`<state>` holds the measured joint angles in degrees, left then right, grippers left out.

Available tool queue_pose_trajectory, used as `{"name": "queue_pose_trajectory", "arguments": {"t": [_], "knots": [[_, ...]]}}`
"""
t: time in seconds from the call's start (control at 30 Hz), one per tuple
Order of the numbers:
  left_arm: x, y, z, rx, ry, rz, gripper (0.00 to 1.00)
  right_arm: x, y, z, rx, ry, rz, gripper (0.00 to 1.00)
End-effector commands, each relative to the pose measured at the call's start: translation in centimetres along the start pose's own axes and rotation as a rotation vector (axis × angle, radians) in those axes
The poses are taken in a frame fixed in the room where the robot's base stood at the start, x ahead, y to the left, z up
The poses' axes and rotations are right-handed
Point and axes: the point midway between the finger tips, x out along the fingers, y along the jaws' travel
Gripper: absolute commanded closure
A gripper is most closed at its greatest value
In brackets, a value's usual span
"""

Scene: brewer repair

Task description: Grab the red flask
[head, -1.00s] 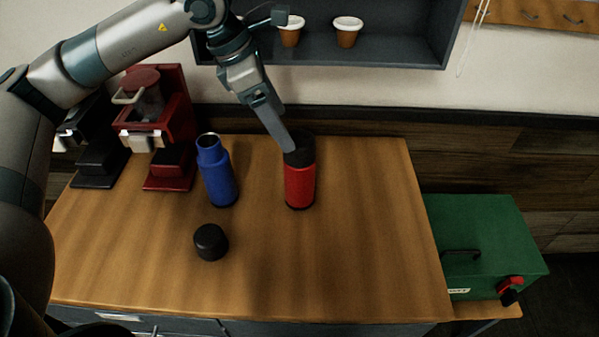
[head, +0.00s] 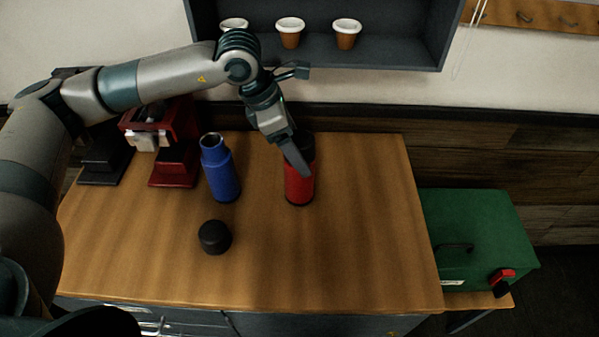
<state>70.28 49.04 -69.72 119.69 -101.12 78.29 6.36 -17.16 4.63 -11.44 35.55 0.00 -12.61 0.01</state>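The red flask (head: 299,188) stands upright on the wooden counter, with a black top partly hidden by my gripper. My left gripper (head: 303,170) reaches down from the upper left, and its fingers overlap the upper front of the flask in the head view. Only one finger shows clearly, so I cannot tell whether the fingers are open or closed around the flask. My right gripper is not in view.
A blue flask (head: 221,172) without a lid stands left of the red one, with a black cap (head: 215,237) in front. A red coffee machine (head: 176,158) stands behind left. A shelf with cups (head: 347,36) hangs above. A green toolbox (head: 480,235) sits right. The counter's right side is clear.

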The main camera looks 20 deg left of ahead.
Motion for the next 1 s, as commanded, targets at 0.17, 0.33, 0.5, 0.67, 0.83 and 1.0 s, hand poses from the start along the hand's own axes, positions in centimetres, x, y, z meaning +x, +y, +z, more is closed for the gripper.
{"name": "queue_pose_trajectory", "arguments": {"t": [0.17,0.33,0.5,0.67,0.83,1.0], "knots": [[0.8,0.2,0.2,-0.001,0.002,-0.002,0.24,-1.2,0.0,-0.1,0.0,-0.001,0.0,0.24],[2.4,0.6,0.5,0.0,0.002,-0.004,0.24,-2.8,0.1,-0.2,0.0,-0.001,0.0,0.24],[4.4,0.7,0.4,-0.001,0.001,-0.002,0.24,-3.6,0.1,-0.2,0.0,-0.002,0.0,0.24],[5.1,0.7,0.3,-0.001,0.0,-0.001,0.24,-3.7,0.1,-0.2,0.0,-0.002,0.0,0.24],[5.1,0.7,0.3,0.0,0.0,0.0,0.24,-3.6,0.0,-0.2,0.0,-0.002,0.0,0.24],[5.1,0.7,0.3,-0.001,0.0,0.0,0.24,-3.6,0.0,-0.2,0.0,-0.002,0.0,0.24]]}}
